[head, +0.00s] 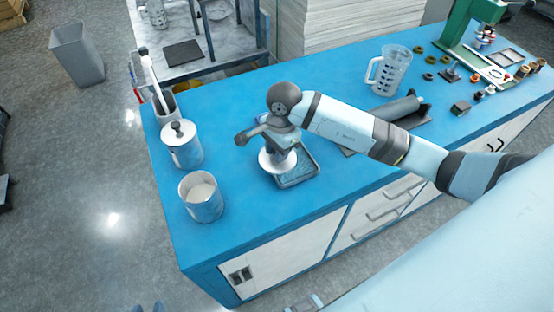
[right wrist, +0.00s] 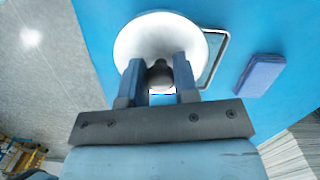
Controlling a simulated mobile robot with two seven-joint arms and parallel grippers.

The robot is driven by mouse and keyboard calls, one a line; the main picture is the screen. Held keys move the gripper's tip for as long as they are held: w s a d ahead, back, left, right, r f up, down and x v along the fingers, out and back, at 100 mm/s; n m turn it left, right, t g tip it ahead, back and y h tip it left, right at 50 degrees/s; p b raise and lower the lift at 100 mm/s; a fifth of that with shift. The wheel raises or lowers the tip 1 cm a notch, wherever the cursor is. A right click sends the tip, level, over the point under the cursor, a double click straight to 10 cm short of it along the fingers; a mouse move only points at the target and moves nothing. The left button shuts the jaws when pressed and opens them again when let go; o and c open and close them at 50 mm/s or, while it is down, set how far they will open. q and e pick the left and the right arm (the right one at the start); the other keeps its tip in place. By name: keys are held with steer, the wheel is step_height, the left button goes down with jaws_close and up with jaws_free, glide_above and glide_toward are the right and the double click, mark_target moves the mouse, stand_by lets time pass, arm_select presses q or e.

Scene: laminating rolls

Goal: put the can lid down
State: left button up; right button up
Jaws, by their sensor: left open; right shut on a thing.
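The can lid (head: 268,166) is a pale round disc with a dark knob. My right gripper (head: 279,146) is shut on that knob. The lid (right wrist: 150,32) also shows in the right wrist view, with the knob between the fingers (right wrist: 160,80). In the head view it overlaps the left part of a grey-rimmed tray (head: 308,160); I cannot tell whether it touches anything below. An open can (head: 203,211) with white contents stands to the left on the blue table. My left gripper (head: 148,308) barely shows at the bottom edge, fingertips apart, away from the table.
A lidded can (head: 184,152) stands behind the open can. A grey holder with a white-handled tool (head: 152,75) is further back. A roller (head: 396,109), a jug (head: 390,72) and a green press (head: 462,25) are to the right. The blue table (head: 240,225) is bare in front.

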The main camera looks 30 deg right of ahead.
steer(key=shift+f, duration=2.6)
steer(key=shift+f, duration=0.1)
steer(key=shift+f, duration=0.25)
steer(key=o, duration=0.9)
steer(key=shift+r, duration=0.1)
